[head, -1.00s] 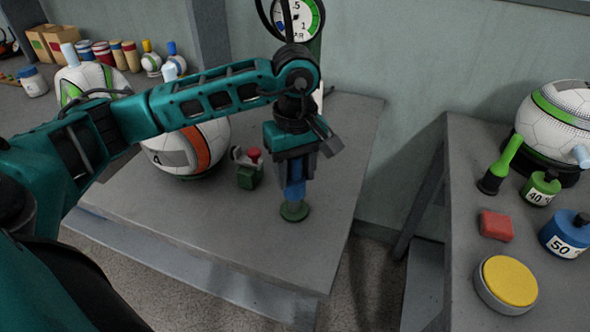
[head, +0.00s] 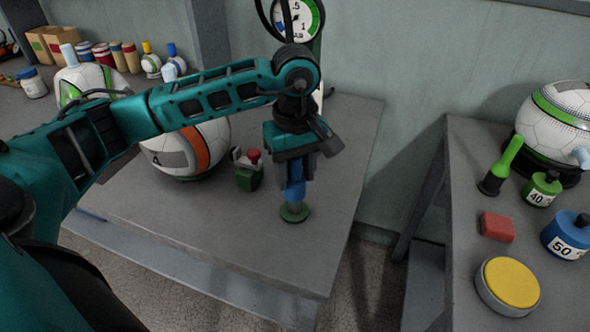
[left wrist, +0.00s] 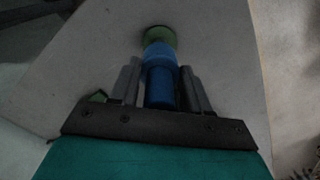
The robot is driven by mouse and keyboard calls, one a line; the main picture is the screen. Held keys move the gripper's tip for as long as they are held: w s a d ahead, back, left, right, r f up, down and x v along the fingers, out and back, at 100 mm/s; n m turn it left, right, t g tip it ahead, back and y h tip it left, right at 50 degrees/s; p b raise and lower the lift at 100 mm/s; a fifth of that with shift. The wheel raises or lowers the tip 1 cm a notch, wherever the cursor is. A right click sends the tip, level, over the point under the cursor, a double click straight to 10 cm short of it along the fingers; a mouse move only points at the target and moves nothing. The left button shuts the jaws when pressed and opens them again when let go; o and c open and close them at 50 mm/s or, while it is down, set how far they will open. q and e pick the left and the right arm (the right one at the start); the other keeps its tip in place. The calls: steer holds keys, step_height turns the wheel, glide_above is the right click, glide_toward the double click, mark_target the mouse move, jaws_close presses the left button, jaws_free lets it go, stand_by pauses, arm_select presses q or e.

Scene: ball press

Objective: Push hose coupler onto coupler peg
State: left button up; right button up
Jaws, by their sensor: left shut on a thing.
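My left gripper (head: 295,178) points down over the front right part of the middle table. It is shut on the blue hose coupler (head: 295,196), which also shows between the two fingers in the left wrist view (left wrist: 161,85). The coupler peg has a round green base (head: 294,213) on the table, directly below the coupler. The green base also shows beyond the coupler in the left wrist view (left wrist: 159,36). The coupler's lower end meets the green base; the peg's post is hidden. My right gripper is not in view.
A ball with an orange stripe (head: 190,150) and a small green device with a red knob (head: 248,172) stand left of the gripper. A pressure gauge (head: 300,18) is behind. The right table holds a red block (head: 497,227), a yellow button (head: 510,282) and weights (head: 567,235).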

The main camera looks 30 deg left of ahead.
mark_target(295, 188)
arm_select(q)
steer(key=shift+f, duration=0.15)
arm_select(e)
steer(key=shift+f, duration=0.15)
arm_select(q)
steer(key=shift+f+b, duration=0.35)
steer(key=shift+b, duration=0.05)
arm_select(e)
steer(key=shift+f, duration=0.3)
arm_select(q)
steer(key=shift+f+b, duration=1.55)
steer(key=shift+f, duration=0.1)
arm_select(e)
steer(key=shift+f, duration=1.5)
arm_select(q)
steer(key=o, duration=1.2)
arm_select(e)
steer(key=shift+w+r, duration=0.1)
arm_select(q)
step_height(295, 188, up, 13)
steer(key=shift+p, duration=0.7)
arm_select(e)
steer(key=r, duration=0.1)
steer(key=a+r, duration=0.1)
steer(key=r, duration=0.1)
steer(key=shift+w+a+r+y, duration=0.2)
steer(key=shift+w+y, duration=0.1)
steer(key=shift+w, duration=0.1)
